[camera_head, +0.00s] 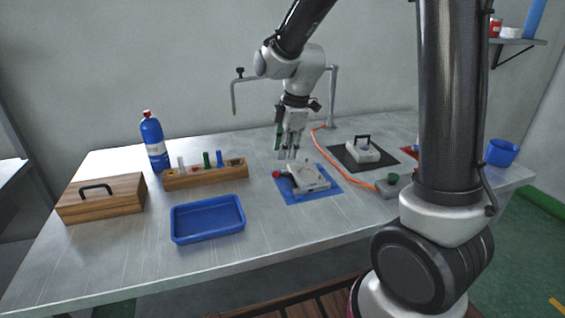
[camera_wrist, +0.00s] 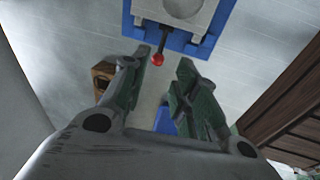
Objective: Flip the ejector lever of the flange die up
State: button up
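The flange die (camera_head: 309,178) is a pale block lying on a blue mat (camera_head: 322,192) near the middle of the table. Its ejector lever (camera_head: 279,174) is a dark rod with a red knob, sticking out from the die's left side. In the wrist view the die (camera_wrist: 184,8) is at the top, and the lever's red knob (camera_wrist: 158,60) points down towards my fingers. My gripper (camera_head: 286,156) hangs above and behind the die, beside the lever. In the wrist view my gripper (camera_wrist: 160,88) has its green-padded fingers apart, with nothing between them.
A wooden rack (camera_head: 207,179) with coloured pegs, a blue tray (camera_head: 176,233), a wooden box (camera_head: 101,198) and a blue bottle (camera_head: 154,140) stand to the left. An orange hose (camera_head: 345,168) runs past the die's right side.

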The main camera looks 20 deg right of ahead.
jog(key=v, duration=0.3)
jog(key=shift+r, duration=0.15)
dwell(0.3)
jog(key=s+d+r+m, duration=0.3)
jog(key=s+d+m, duration=0.1)
jog(key=s, duration=0.4)
jog(key=s+d+r+m+t, duration=0.1)
jog(key=s+d+r+m, duration=0.2)
jog(key=s+m, duration=0.4)
jog(key=s+d+r+m+t+h, duration=0.1)
jog(key=s+d+r+m, duration=0.2)
jog(key=s, duration=0.6)
jog(key=shift+d+m, duration=1.25)
jog(key=shift+m, duration=0.45)
